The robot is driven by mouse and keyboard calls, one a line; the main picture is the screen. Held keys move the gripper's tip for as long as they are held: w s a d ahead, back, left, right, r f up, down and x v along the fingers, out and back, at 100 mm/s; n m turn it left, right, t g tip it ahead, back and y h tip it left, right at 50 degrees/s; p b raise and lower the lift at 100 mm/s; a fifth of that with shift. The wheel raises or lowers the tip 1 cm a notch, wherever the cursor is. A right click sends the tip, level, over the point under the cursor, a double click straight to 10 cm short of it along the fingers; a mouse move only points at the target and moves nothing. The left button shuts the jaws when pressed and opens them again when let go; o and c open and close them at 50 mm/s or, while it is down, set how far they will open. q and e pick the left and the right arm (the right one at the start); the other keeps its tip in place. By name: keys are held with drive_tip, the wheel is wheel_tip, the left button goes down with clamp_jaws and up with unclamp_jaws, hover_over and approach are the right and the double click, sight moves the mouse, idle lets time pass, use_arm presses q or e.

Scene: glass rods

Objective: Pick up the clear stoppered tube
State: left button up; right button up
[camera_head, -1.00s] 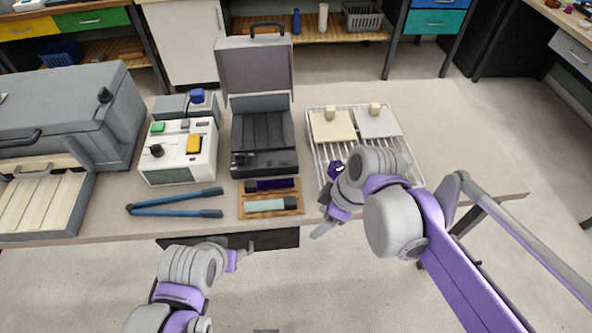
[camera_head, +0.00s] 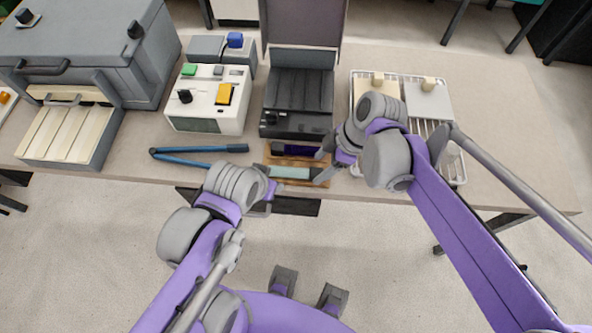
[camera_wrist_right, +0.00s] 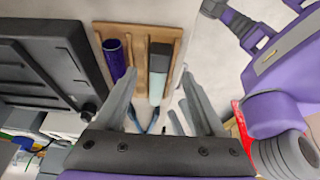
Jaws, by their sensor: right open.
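The clear stoppered tube (camera_head: 290,173) is pale blue-green and lies in a small wooden tray (camera_wrist_right: 136,45) near the table's front edge. In the right wrist view the tube (camera_wrist_right: 157,88) has a dark grey stopper at its far end. A dark purple tube (camera_wrist_right: 113,58) lies beside it in the same tray. My right gripper (camera_head: 322,166) is open and empty at the tray's right end. In the right wrist view its fingers (camera_wrist_right: 160,76) point at the tray, one to each side of the clear tube. My left gripper (camera_head: 268,194) is by the table's front edge, its jaws unclear.
Blue-handled tongs (camera_head: 195,156) lie left of the tray. An open dark case (camera_head: 298,100) stands behind it, and a white device (camera_head: 207,105) back left. A white wire rack (camera_head: 436,128) with two lidded pieces is at the right, partly behind my right arm.

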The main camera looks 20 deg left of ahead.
sight(313, 171)
drive_tip(key=x, duration=0.3)
drive_tip(key=shift+a+f, duration=0.2)
clamp_jaws()
